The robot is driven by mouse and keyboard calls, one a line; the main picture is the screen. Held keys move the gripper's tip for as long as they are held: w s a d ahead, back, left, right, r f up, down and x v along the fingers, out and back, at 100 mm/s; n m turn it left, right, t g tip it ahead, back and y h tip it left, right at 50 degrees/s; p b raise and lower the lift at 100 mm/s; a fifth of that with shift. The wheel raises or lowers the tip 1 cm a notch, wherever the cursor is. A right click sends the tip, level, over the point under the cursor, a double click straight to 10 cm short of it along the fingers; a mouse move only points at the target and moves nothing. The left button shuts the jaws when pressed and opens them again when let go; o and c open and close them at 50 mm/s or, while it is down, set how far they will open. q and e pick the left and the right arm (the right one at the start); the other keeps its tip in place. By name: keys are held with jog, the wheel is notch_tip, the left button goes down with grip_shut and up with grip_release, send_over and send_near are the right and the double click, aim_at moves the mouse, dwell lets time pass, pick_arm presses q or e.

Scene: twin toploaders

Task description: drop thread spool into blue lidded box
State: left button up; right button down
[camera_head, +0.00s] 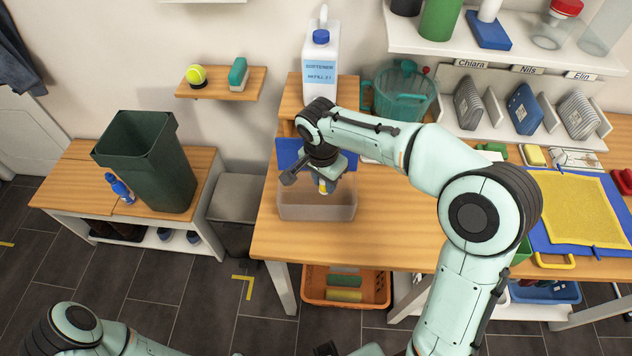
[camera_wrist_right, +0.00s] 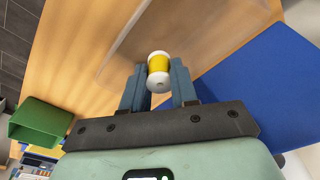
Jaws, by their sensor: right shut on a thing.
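The thread spool, yellow with white ends, is between the fingers of my right gripper, as the right wrist view shows (camera_wrist_right: 158,72). My right gripper (camera_wrist_right: 158,84) is shut on it. In the head view the right gripper (camera_head: 323,183) points down over the clear box, with the yellow of the spool (camera_head: 323,187) just below it. The box (camera_head: 317,210) is see-through and stands at the left end of the wooden table. A blue panel (camera_head: 288,152), which looks like its open lid, is behind it. My left arm shows at the bottom left, but its gripper is out of view.
A white softener jug (camera_head: 319,62) stands on a wooden stand behind the box. A teal bin (camera_head: 400,92) is to its right. The wooden table (camera_head: 385,225) is clear right of the box. An orange crate (camera_head: 345,288) is below the table.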

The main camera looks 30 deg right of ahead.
jog(key=c, duration=0.8)
grip_release()
jog(key=shift+r, duration=0.1)
pick_arm(q)
jog(key=shift+w+r+p, duration=0.85)
jog(key=shift+r+p, duration=0.05)
jog(key=shift+r, duration=0.25)
pick_arm(e)
jog(key=r, duration=0.4)
jog(key=a+r, duration=0.1)
jog(key=r, duration=0.8)
jog(key=shift+s+a+r, duration=0.1)
jog(key=shift+s+a, duration=0.15)
jog(key=shift+s, duration=0.05)
pick_arm(q)
jog(key=shift+s, duration=0.1)
